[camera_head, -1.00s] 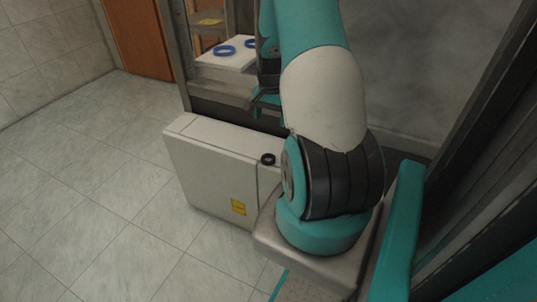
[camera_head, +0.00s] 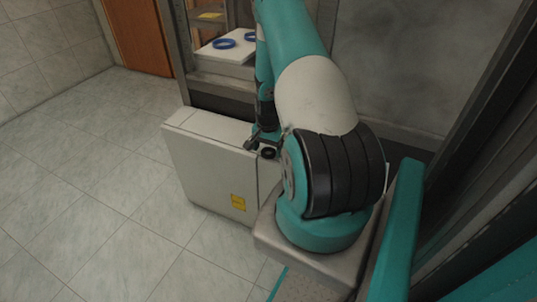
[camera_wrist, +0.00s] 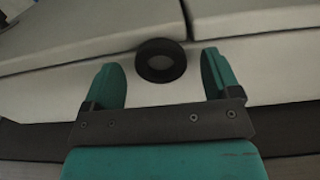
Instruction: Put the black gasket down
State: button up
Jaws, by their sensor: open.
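The black gasket (camera_head: 268,153) is a small dark ring lying on top of my pale base. It also shows in the wrist view (camera_wrist: 161,60), where it lies on a light surface just below a seam. My gripper (camera_wrist: 161,80) is open, with one teal finger on each side of the gasket's lower part. In the wrist view there is a gap between each finger and the ring. In the head view my gripper (camera_head: 262,144) is low over the same spot, and the arm partly hides it.
Two blue rings (camera_head: 224,44) lie on a white board (camera_head: 222,55) in the opening behind; the arm partly covers one. A metal frame (camera_head: 215,85) and dark wall stand close behind. The tiled floor (camera_head: 90,200) at left is clear. A brown door (camera_head: 137,37) is at the back.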

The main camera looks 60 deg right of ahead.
jog(key=shift+f, duration=0.55)
jog(key=c, duration=1.1)
jog(key=shift+r, duration=0.2)
